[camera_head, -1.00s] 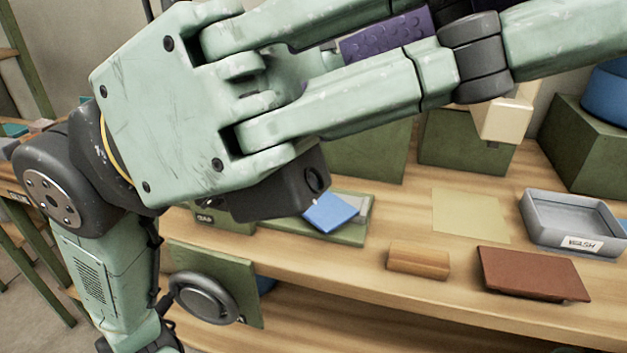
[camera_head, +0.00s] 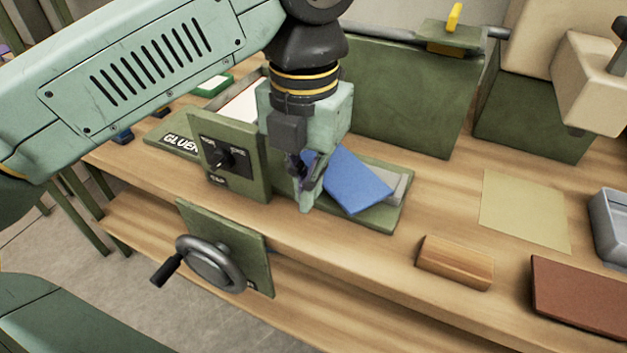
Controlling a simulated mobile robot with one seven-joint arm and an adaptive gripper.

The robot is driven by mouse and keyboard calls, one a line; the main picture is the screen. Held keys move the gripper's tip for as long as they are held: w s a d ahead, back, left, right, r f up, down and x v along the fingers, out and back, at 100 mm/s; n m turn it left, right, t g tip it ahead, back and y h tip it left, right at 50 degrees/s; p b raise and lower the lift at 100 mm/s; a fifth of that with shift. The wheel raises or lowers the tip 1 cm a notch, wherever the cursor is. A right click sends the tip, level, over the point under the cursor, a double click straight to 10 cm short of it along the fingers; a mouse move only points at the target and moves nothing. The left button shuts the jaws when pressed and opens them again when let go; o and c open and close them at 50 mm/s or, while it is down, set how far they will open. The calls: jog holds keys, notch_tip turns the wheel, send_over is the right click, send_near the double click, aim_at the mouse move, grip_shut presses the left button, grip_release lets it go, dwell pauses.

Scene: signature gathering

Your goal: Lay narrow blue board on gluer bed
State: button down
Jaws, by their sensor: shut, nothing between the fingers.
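The blue board (camera_head: 352,184) lies askew on the green gluer bed (camera_head: 388,219), right of the gluer's front panel. Its right end is beside or over a grey strip (camera_head: 397,187) on the bed; I cannot tell if it lies flat. My gripper (camera_head: 304,192) points down at the board's left end, close to it. Its fingers are shut with nothing between them. The gripper hides the board's left end and part of the bed, and I cannot tell whether it touches the board.
The gluer panel (camera_head: 229,155) with a knob stands left of my gripper. A handwheel (camera_head: 210,262) sticks out below the bench front. A wooden block (camera_head: 455,262), a yellowish sheet (camera_head: 525,210), a red-brown slab (camera_head: 580,298) and a grey tray (camera_head: 611,228) lie to the right.

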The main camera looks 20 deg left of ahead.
aim_at(356, 188)
notch_tip(356, 188, down, 8)
jog(key=b, duration=0.4)
jog(key=shift+w+r, duration=0.15)
jog(key=shift+r, duration=0.05)
jog(key=w, duration=0.1)
jog(key=w+p, duration=0.1)
jog(key=shift+w+d+r, duration=0.1)
jog(key=shift+w+r, duration=0.25)
jog(key=shift+r, duration=0.05)
jog(key=shift+w, duration=0.55)
